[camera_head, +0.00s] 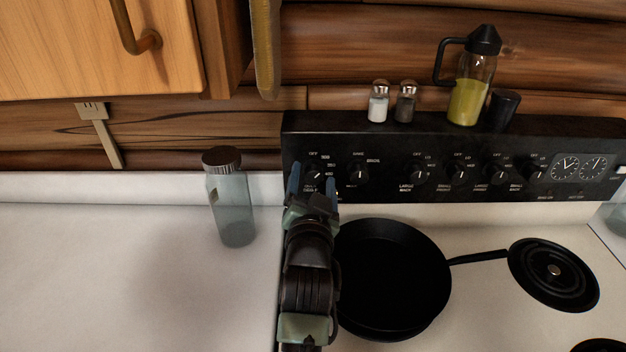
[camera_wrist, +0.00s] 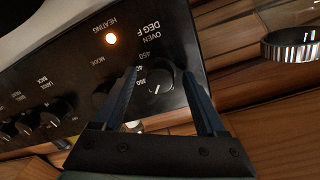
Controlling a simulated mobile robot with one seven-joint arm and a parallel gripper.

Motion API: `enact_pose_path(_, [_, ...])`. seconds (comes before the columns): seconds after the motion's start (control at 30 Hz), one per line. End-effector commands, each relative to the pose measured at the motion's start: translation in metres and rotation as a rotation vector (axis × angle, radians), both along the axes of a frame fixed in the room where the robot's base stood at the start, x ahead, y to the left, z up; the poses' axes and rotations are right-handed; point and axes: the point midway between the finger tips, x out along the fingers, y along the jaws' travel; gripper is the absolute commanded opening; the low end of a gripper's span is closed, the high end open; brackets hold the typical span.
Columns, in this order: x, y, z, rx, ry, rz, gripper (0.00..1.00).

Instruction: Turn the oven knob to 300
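The oven knob (camera_head: 315,176) is the leftmost black knob on the stove's back panel. In the wrist view the knob (camera_wrist: 159,82) shows under the words OVEN and DEG F, with 450 and 350 readable beside it. A pale mark shows on its face; I cannot read its exact setting. My gripper (camera_head: 312,180) is open at the panel, one blue finger on each side of the knob. In the wrist view the gripper (camera_wrist: 159,75) shows gaps between fingers and knob. The orange heating light (camera_wrist: 111,39) is lit.
A mode knob (camera_head: 358,175) sits just right of the oven knob. A black pan (camera_head: 392,275) stands on the stove beside my arm. A glass jar (camera_head: 230,198) stands on the counter to the left. Shakers (camera_head: 378,103) and an oil bottle (camera_head: 468,95) stand on the panel top.

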Motion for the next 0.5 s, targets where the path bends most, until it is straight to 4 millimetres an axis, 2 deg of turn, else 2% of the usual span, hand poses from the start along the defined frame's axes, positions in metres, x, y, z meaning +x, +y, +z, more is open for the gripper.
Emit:
enact_pose_path(0.27, [-0.001, 0.0, 0.0, -0.001, 0.0, 0.001, 0.74])
enact_pose_path(0.37, [-0.007, 0.001, -0.001, -0.001, 0.001, 0.002, 0.74])
enact_pose_path(0.5, [-0.024, 0.001, -0.001, -0.003, 0.0, 0.001, 0.74])
